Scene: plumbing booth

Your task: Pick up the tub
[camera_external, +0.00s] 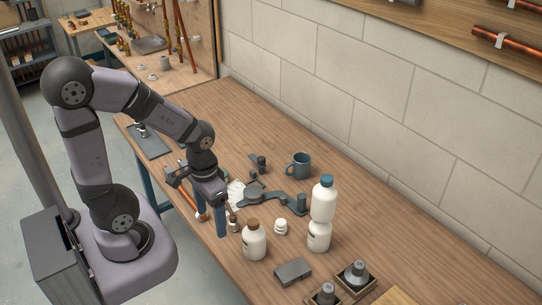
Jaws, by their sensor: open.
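My gripper (211,226) is open and points down over the left edge of the wooden workbench, with nothing visible between its fingers. Which thing is the tub is not certain. A squat white jar with a brown lid (254,242) stands upright to the right of my gripper, apart from it. A smaller white ribbed piece (281,227) stands just right of the jar.
A tall white bottle with a blue cap (322,210) stands to the right. A grey block (293,271) and fittings in wooden trays (356,276) are in front. The back right of the bench (390,225) is clear.

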